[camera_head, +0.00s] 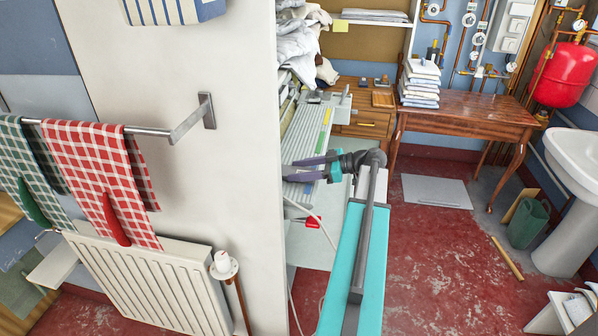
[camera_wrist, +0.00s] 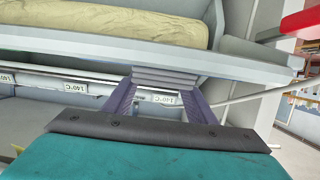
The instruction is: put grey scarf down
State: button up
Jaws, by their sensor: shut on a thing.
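My gripper (camera_head: 292,169) reaches left over the pale grey ironer (camera_head: 303,137) in the head view. In the wrist view, the two purple fingers of my gripper (camera_wrist: 164,84) are closed in on a small grey, layered piece, which I take for the grey scarf (camera_wrist: 166,76). It is held at the fingertips, in front of the ironer's long pale front edge, and overlaps that edge in the picture. I cannot tell whether it touches the ironer. In the head view the scarf cannot be made out clearly against the grey ironer.
A cream padded roller (camera_wrist: 110,22) lies behind the edge. A white partition wall (camera_head: 245,120) stands close left of my gripper. A wooden table (camera_head: 465,118) with a folded linen stack (camera_head: 420,84) stands behind. The red floor (camera_head: 430,250) at right is mostly clear.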

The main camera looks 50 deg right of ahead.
jog(key=o, duration=1.2)
jog(key=shift+c, duration=0.2)
jog(key=shift+r, duration=0.2)
jog(key=shift+s+d, duration=0.2)
jog(key=shift+s, duration=0.1)
jog(key=b+v, duration=0.2)
jog(key=v, duration=0.9)
jog(key=shift+o, duration=0.3)
jog(key=shift+s+r, duration=0.1)
jog(key=shift+s, duration=0.05)
